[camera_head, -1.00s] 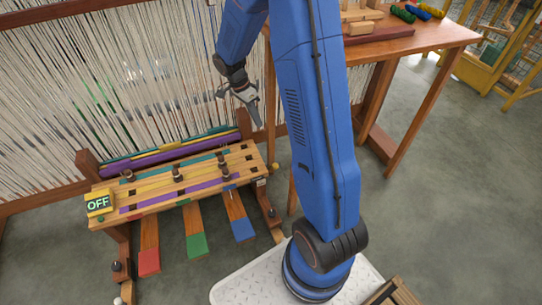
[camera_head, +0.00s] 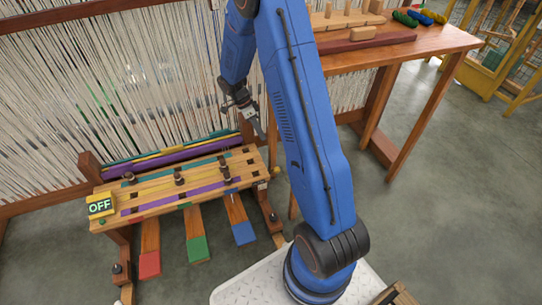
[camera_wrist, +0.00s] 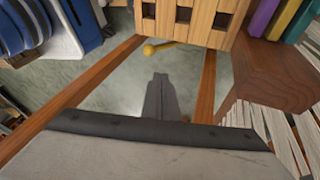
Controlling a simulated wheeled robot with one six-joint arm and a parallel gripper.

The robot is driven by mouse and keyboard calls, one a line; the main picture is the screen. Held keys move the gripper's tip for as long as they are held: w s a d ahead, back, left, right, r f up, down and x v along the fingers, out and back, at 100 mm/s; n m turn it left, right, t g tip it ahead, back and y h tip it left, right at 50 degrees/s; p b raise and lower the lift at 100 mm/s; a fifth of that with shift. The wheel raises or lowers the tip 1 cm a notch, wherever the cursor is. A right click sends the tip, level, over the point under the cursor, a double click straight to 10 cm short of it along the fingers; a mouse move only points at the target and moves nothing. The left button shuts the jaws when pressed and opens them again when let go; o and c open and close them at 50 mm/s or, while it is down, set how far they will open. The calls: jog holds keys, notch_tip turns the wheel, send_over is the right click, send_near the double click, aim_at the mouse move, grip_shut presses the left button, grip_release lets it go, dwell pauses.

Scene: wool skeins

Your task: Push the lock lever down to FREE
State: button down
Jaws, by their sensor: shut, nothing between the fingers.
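The lock lever (camera_wrist: 160,47) shows in the wrist view as a short yellow rod with a round knob, sticking out at the end of the slotted wooden bench (camera_wrist: 188,18). In the head view the bench (camera_head: 160,188) stands at the left, and a small knob (camera_head: 276,171) shows by its right end. My gripper (camera_head: 260,130) is above and beyond that end, pointing down. In the wrist view my gripper (camera_wrist: 160,80) is shut and empty, its tips just below the knob in the picture. I cannot tell the height gap or read any lever marking.
A green OFF sign (camera_head: 100,206) is at the bench's left end. Red, green and blue pedals (camera_head: 197,248) lie below it. Loom threads (camera_head: 60,100) stand behind. A wooden table (camera_head: 440,40) with wool skeins is at the upper right. Grey floor is open at the right.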

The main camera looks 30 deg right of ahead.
jog(key=s+a+x, duration=0.1)
jog(key=s+x, duration=0.1)
jog(key=x, duration=1.1)
jog(key=shift+a+r, duration=0.15)
jog(key=shift+a, duration=0.1)
